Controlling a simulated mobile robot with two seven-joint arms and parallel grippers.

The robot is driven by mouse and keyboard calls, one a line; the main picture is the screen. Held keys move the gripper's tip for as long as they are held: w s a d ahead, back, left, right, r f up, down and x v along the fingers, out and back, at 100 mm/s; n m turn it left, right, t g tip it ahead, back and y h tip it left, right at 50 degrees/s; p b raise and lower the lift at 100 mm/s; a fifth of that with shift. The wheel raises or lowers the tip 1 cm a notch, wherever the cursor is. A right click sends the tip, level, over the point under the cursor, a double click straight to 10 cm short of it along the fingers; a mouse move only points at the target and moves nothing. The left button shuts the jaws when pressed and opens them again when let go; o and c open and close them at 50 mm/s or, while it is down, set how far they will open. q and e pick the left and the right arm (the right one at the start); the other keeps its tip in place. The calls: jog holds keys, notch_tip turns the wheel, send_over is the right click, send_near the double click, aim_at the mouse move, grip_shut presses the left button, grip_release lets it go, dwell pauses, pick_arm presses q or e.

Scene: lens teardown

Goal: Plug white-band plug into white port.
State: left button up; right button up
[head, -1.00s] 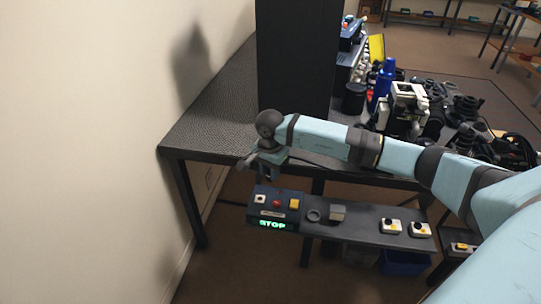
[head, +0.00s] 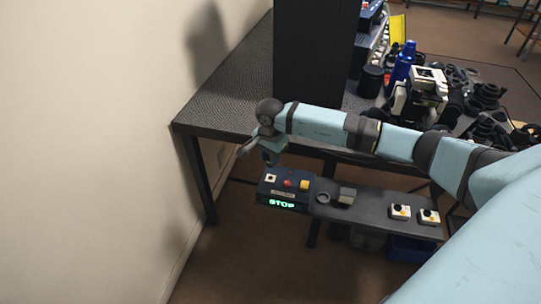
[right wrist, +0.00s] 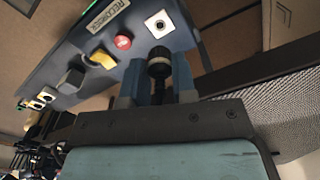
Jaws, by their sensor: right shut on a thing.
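The white port (right wrist: 158,24) is a white square plate with a dark hole, on a dark control box (right wrist: 100,40) marked RECORDER. In the head view the port (head: 271,178) is at the box's left end. My right gripper (right wrist: 158,88) is shut on a dark cylindrical plug (right wrist: 159,62). In the right wrist view the plug's tip points toward the port, just short of it in the picture. I cannot make out a white band clearly. In the head view my right gripper (head: 270,160) hangs just above the port. My left gripper is not in view.
The table edge (head: 215,134) is behind; a wall (head: 80,150) stands left.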

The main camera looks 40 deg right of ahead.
notch_tip(320, 180, down, 4)
jog(key=shift+r+b, duration=0.2)
jog(key=shift+b, duration=0.7)
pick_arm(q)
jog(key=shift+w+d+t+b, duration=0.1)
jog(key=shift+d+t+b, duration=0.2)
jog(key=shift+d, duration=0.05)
pick_arm(e)
jog(key=shift+f, duration=0.55)
pick_arm(q)
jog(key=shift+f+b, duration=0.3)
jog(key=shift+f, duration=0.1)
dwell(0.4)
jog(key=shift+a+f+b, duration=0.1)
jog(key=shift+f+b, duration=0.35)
jog(key=shift+b, duration=0.05)
pick_arm(e)
jog(key=shift+f, duration=0.65)
jog(key=o, duration=0.9)
jog(key=shift+o, duration=0.2)
